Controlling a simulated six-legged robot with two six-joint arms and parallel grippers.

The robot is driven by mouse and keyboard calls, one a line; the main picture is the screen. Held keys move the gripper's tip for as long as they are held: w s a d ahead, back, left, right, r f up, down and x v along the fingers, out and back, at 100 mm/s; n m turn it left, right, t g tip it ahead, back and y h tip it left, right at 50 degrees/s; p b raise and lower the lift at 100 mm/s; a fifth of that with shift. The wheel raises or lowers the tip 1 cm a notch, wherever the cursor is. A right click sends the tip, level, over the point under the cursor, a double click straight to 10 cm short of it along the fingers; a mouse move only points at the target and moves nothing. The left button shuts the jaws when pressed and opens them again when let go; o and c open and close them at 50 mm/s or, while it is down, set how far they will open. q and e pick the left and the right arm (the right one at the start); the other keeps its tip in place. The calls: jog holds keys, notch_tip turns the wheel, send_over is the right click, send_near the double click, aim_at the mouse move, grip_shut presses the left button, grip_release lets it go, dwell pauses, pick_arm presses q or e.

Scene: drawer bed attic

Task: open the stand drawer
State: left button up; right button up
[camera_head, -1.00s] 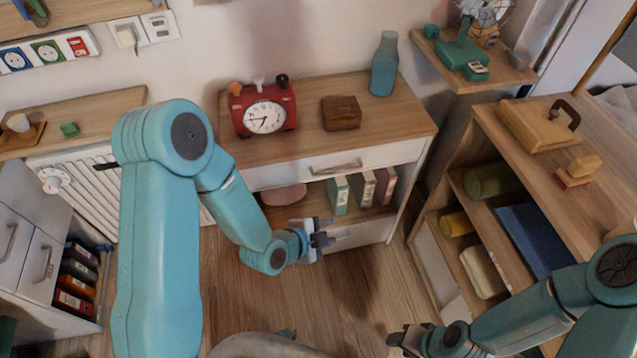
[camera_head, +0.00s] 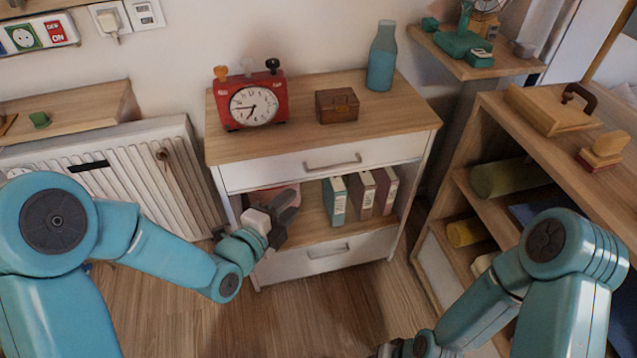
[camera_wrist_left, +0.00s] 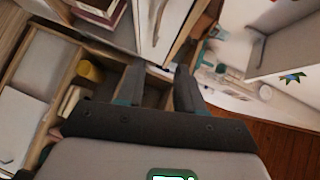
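The wooden-topped stand (camera_head: 400,118) has a white top drawer (camera_head: 270,176) with a grey handle (camera_head: 332,162). A white lower drawer (camera_head: 300,264) has its own handle (camera_head: 328,251). Both drawers look shut. My left gripper (camera_head: 286,212) is in front of the stand's open shelf, below and left of the top handle, apart from it. In the left wrist view its two fingers (camera_wrist_left: 158,88) are spread with nothing between them. A white panel with a handle (camera_wrist_left: 157,22) shows beyond the fingertips. My right gripper (camera_head: 388,350) is mostly cut off at the bottom edge.
A red clock (camera_head: 254,103), a small brown box (camera_head: 337,106) and a blue bottle (camera_head: 381,58) stand on top. Books (camera_head: 362,194) fill the shelf's right part. A radiator (camera_head: 165,165) is at left, a wooden shelf unit (camera_head: 500,140) at right. Some floor (camera_head: 290,315) in front is clear.

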pick_arm(q)
jog(key=f+b, duration=0.1)
jog(key=b, duration=0.3)
send_near(332, 169)
jog(key=shift+t, duration=0.3)
jog(key=x, duration=0.8)
jog(key=shift+w+d+f, duration=0.1)
jog(key=shift+d+f, duration=0.1)
jog(key=shift+f, duration=0.1)
pick_arm(e)
notch_tip(332, 169, down, 5)
jog(key=shift+w+a+r, duration=0.1)
jog(key=shift+a, duration=0.05)
pick_arm(q)
grip_shut()
